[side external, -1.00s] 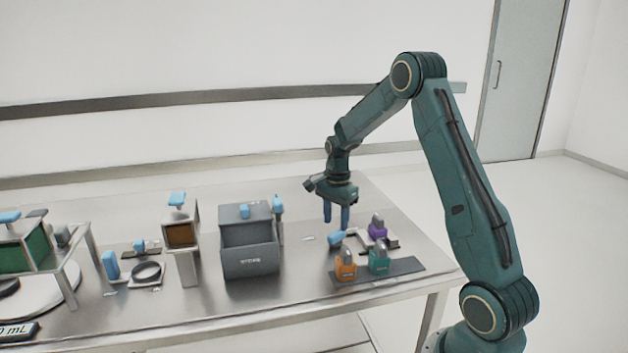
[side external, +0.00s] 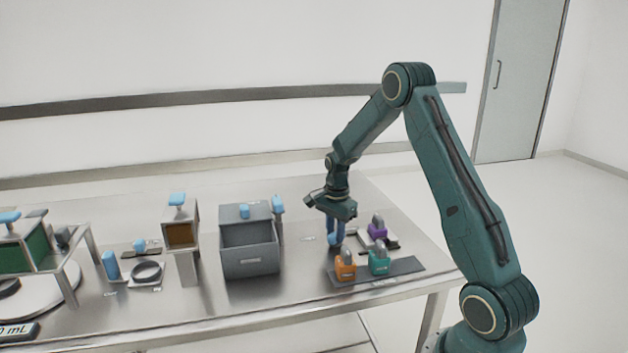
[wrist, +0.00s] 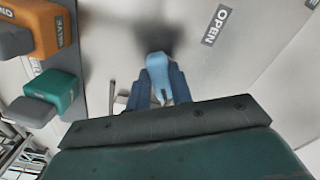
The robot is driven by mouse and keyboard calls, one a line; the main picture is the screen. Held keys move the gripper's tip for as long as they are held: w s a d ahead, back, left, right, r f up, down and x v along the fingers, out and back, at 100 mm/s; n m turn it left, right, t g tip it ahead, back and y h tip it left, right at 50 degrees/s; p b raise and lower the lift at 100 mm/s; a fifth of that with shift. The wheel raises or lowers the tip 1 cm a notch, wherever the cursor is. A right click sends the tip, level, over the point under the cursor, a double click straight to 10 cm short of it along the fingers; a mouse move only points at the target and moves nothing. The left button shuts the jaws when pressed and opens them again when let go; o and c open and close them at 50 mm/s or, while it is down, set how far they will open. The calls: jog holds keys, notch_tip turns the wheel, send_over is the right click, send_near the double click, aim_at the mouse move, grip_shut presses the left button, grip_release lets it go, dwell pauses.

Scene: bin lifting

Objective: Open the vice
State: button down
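The vice's light-blue handle (wrist: 158,68) stands between my gripper's dark blue fingers in the wrist view, with no clear gap at its sides. My gripper (side external: 336,238) is lowered over the handle in the side view, its fingers close together and hiding most of the handle. A grey and white fixture (side external: 392,241), which looks like the vice body, sits right of the handle with a purple padlock-shaped block (side external: 377,231) at it. I cannot tell whether its jaws hold the block. An OPEN label (wrist: 215,25) lies on the table right of the handle in the wrist view.
An orange block (side external: 345,267) and a teal block (side external: 379,263) stand on a dark mat (side external: 408,266) close in front of my gripper. A grey open box (side external: 250,262) stands to the left. The table between box and gripper is mostly clear.

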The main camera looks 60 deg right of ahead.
jog(key=shift+n, duration=0.3)
jog(key=n, duration=1.1)
jog(key=shift+s+d, duration=0.1)
jog(key=n, duration=0.6)
jog(key=shift+d+n, duration=0.1)
jog(key=shift+n, duration=0.3)
jog(key=n, duration=0.5)
jog(key=shift+n, duration=0.3)
jog(key=c, duration=1.2)
grip_release()
jog(key=shift+c, duration=0.2)
